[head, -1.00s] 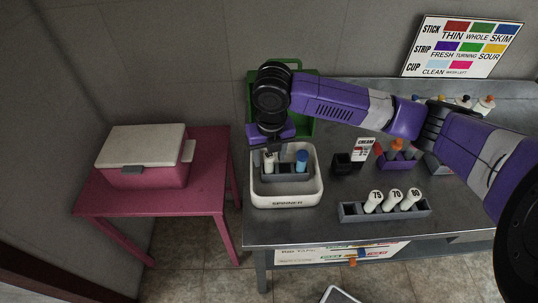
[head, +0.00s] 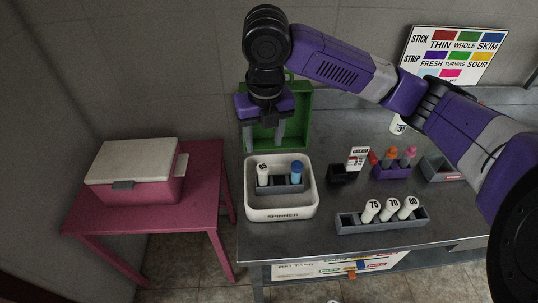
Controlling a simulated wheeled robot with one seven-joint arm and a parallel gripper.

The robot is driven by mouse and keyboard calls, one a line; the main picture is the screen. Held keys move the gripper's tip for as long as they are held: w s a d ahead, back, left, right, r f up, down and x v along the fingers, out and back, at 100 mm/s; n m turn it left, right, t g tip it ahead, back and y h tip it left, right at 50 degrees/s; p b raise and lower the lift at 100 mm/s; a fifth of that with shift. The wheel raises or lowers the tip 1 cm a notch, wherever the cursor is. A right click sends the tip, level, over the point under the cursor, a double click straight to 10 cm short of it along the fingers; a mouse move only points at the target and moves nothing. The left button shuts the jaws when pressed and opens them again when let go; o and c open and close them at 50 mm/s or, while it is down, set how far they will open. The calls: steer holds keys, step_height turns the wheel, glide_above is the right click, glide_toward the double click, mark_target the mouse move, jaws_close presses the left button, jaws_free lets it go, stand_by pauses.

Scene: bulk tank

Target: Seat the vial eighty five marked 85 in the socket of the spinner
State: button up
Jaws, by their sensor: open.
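The spinner (head: 282,213) is a white rounded tub, labelled SPINNER, with a grey socket block (head: 283,188) inside. A white vial (head: 263,174) stands in the left socket of that block. Its dark mark is too small to read surely, so I cannot confirm it is the 85. A blue vial (head: 296,173) stands on the block's right side. My gripper (head: 264,139) is open and empty above and behind the spinner, its two grey fingers pointing down, apart from both vials.
A grey rack (head: 381,218) holds white vials, two marked 75 and 70. A black holder (head: 343,173) with a CREAM card and a purple rack (head: 392,170) stand behind it. A green box (head: 297,118) is behind my gripper. A pink table (head: 205,187) bears a cooler (head: 133,172).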

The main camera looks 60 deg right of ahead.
steer(key=shift+a+r, duration=0.15)
steer(key=w+a+r+m+t+y, duration=0.25)
steer(key=w+a+m+t, duration=0.2)
steer(key=a, duration=0.55)
steer(key=w+a+r+m+t+y, duration=0.2)
steer(key=w+a+m+t+y, duration=0.25)
steer(key=a, duration=0.65)
steer(key=w+a+r+m+t+y, duration=0.25)
steer(key=w+a+m, duration=0.2)
steer(key=a, duration=0.55)
steer(key=s+d+f+m+t+h, duration=0.35)
steer(key=s+f+m+h, duration=0.45)
steer(key=s+f+m, duration=0.85)
steer(key=s+d+r+n, duration=0.1)
steer(key=s+d, duration=0.3)
steer(key=s, duration=0.6)
steer(key=s+d+g, duration=0.1)
steer(key=s+d, duration=0.3)
steer(key=s, duration=0.7)
steer(key=shift+r+n+h, duration=0.35)
steer(key=shift+r+n, duration=0.05)
